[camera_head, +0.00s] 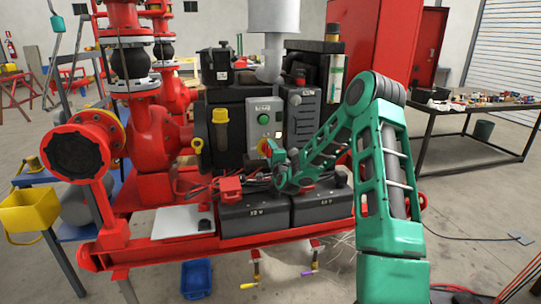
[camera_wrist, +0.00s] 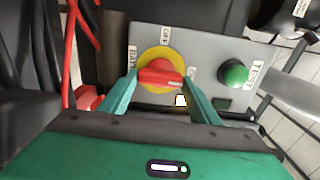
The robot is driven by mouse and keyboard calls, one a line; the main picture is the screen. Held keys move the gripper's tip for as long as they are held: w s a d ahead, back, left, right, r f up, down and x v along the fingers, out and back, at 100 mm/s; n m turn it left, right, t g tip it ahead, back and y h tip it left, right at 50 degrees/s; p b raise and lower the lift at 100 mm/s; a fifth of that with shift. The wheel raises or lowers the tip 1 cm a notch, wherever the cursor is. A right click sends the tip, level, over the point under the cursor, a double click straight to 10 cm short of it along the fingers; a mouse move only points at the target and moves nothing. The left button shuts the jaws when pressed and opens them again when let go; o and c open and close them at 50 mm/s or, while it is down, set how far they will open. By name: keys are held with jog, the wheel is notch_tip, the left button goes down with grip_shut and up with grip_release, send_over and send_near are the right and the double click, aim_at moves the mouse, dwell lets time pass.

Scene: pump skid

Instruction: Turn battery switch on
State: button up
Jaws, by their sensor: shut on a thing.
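The battery switch (camera_wrist: 161,78) shows in the wrist view as a red rotary handle on a round yellow disc (camera_wrist: 152,57), mounted on a grey plate. Its handle lies roughly crosswise in that picture. An OFF label stands above the disc, with smaller labels to the left and right that are hard to read. My gripper (camera_wrist: 161,82) has its two green fingers on either side of the red handle and is shut on it. In the head view my gripper (camera_head: 275,156) is in front of the engine, just above the batteries; the switch is mostly hidden there.
A green button (camera_wrist: 234,73) sits right of the switch on the same plate. Red cables (camera_wrist: 72,45) run at the left. In the head view, two black batteries (camera_head: 250,218) stand below my gripper, and a grey control box (camera_head: 264,118) is behind it.

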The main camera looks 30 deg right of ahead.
jog(key=shift+s+d+f, duration=0.2)
jog(key=shift+d+f, duration=0.05)
jog(key=shift+f, duration=0.1)
jog(key=o, duration=1)
jog(key=shift+o, duration=0.2)
jog(key=shift+w+a+r, duration=0.1)
jog(key=shift+r, duration=0.05)
jog(key=v, duration=0.9)
jog(key=shift+a, duration=0.25)
jog(key=shift+s+a+r, duration=0.1)
jog(key=shift+s, duration=0.6)
